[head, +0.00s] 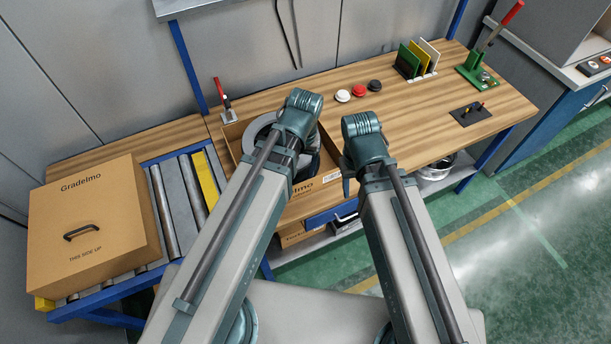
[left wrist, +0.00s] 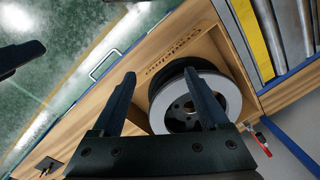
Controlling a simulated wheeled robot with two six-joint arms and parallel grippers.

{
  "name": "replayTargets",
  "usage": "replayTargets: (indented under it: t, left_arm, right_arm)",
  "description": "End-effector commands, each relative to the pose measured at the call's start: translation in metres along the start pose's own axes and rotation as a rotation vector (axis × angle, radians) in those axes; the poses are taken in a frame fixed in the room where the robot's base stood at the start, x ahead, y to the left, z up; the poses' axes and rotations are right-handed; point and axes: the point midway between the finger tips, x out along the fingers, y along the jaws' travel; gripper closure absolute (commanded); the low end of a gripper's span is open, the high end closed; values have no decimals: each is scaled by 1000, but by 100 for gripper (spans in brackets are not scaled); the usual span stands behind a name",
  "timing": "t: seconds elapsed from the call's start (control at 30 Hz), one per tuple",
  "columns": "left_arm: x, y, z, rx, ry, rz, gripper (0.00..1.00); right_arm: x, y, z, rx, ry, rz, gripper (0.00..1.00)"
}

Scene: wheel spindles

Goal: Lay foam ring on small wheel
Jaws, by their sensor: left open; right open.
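An open cardboard box stands on the bench, and a pale grey ring (head: 262,131) shows inside it, partly hidden by my left arm. I cannot tell for sure which part is foam. My left gripper (left wrist: 160,74) is open over the box, its fingers apart and the wheel beyond them, nothing held. My right gripper (head: 346,184) is open and empty, pointing down at the box's right side, partly hidden by its arm.
A closed carton (head: 90,225) sits on the roller conveyor (head: 165,215) at left. Red, white and black knobs (head: 358,91) lie at the back. A rack of coloured plates (head: 417,60) and a green lever press (head: 480,72) stand at right.

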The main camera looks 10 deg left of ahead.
Motion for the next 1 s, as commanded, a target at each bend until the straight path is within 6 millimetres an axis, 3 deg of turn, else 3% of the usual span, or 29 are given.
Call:
replayTargets:
  t: [0.03,0.2,0.63,0.77,1.0]
  left_arm:
    - [-1,13,19,91,1,-8,22]
    - [-2,34,43,280,-1,-29,22]
    - [2,38,46,314,-2,-32,22]
    - [20,40,45,315,-2,-32,22]
    - [75,44,43,320,-2,-33,22]
  right_arm:
    - [0,0,0,0,0,0,50]
    - [0,0,0,0,0,0,50]
    - [4,0,0,0,0,0,50]
    - [22,-2,-1,-2,0,0,50]
    - [77,-7,-4,-7,0,1,50]
